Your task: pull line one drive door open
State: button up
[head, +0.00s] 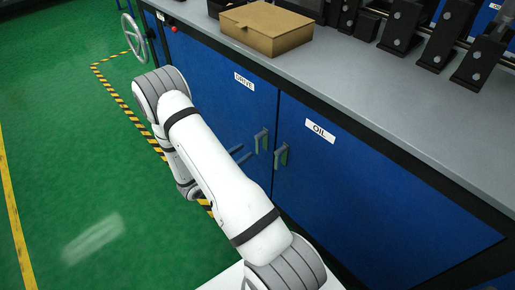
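The drive door (222,104) is a blue cabinet door with a white DRIVE label (244,81). It looks shut, flush with the cabinet front. Its upright handle (262,141) sits near its right edge. My gripper (247,151) shows partly past my white arm as two thin grey fingers with a gap between them. It looks open and empty, just left of the drive handle, with the fingertips pointing toward it. I see no contact. The rest of my gripper is hidden behind my arm.
The blue door labelled OIL (370,185) is beside it, with its own handle (281,157) close to the drive handle. A cardboard box (266,27) and dark machine blocks stand on the grey worktop (345,80). A handwheel (135,38) is at the far end. Green floor (70,140) is clear at left.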

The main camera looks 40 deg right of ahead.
aim_at(256, 144)
jog(key=d, duration=0.5)
jog(key=w+d+b, duration=0.1)
jog(key=d, duration=0.1)
jog(key=shift+d+f, duration=0.15)
jog(key=shift+d, duration=0.25)
grip_shut()
